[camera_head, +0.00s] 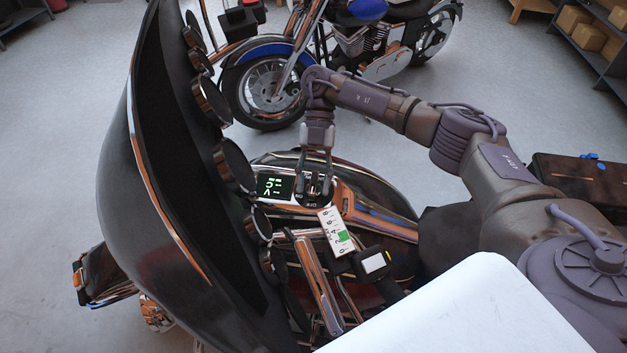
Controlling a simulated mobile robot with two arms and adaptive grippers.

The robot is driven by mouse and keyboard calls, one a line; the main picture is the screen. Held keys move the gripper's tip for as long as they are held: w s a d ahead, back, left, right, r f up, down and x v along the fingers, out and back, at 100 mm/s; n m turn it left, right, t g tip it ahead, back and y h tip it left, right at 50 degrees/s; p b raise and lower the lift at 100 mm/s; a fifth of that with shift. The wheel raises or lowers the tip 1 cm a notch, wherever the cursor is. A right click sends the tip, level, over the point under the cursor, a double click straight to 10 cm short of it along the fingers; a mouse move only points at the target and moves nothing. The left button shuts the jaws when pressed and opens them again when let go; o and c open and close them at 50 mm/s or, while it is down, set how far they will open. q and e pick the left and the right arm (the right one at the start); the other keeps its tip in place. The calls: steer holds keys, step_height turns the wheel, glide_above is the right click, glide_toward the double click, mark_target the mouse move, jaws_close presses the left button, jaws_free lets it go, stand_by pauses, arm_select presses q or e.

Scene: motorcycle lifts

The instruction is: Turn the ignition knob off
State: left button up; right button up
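The ignition knob's dark round dial (313,203) is on the console of the near motorcycle, with small white lettering around it. My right gripper (318,188) points down over this dial, with its two fingertips at the knob. A narrow gap shows between the fingers. The fingers hide most of the knob, so its turn position and whether they grip it cannot be told. My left gripper is not in view.
A lit green display (273,186) is left of the dial. The large black fairing (150,150) and several round gauges stand close on the left. A white scale strip (335,232) and handlebar parts lie below. A blue motorcycle (265,85) stands behind.

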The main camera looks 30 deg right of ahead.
steer(key=v, duration=1.2)
stand_by(0.6)
